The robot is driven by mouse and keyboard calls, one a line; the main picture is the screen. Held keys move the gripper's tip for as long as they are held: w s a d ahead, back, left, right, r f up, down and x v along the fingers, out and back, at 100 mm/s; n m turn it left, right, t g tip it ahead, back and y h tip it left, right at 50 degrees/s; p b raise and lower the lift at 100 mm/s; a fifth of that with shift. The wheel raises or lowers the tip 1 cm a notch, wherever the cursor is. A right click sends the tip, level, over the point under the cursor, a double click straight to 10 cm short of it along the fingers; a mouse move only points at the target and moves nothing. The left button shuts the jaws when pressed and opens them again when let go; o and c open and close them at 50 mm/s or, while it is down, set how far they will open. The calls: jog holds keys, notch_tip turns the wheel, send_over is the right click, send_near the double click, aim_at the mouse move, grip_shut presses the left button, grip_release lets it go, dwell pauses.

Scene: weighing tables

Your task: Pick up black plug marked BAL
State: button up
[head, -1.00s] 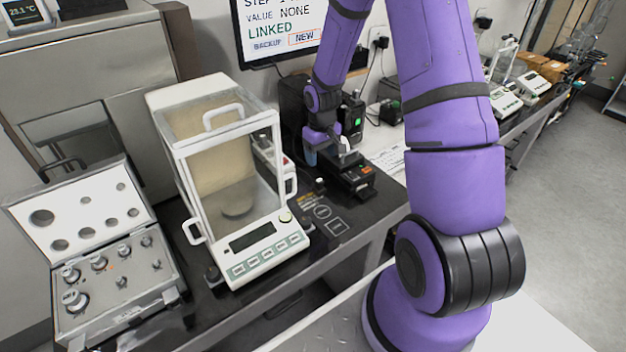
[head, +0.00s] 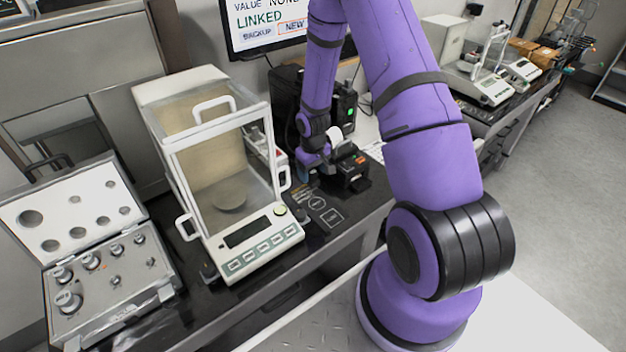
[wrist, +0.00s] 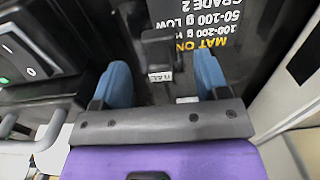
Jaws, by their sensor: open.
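In the wrist view a black plug (wrist: 160,48) with a small white label (wrist: 161,76) lies between my fingers. The label's lettering is upside down and too small to read surely. My gripper (wrist: 163,78) is open, with one blue finger on each side of the plug and a visible gap on both sides. In the head view my gripper (head: 308,158) is low over the dark bench, right of the glass-sided balance (head: 262,236). The plug cannot be made out there, behind or below my gripper.
A dark mat with yellow and white print (wrist: 215,25) is beside the plug. A black printer-like device (head: 352,170) stands close right of my gripper. A black box with a green light (head: 345,112) is behind. An open weight case (head: 110,275) lies at the left.

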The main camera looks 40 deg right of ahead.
jog(key=shift+f, duration=1.2)
jog(key=shift+c, duration=0.2)
jog(key=c, duration=1)
jog(key=shift+r, duration=0.1)
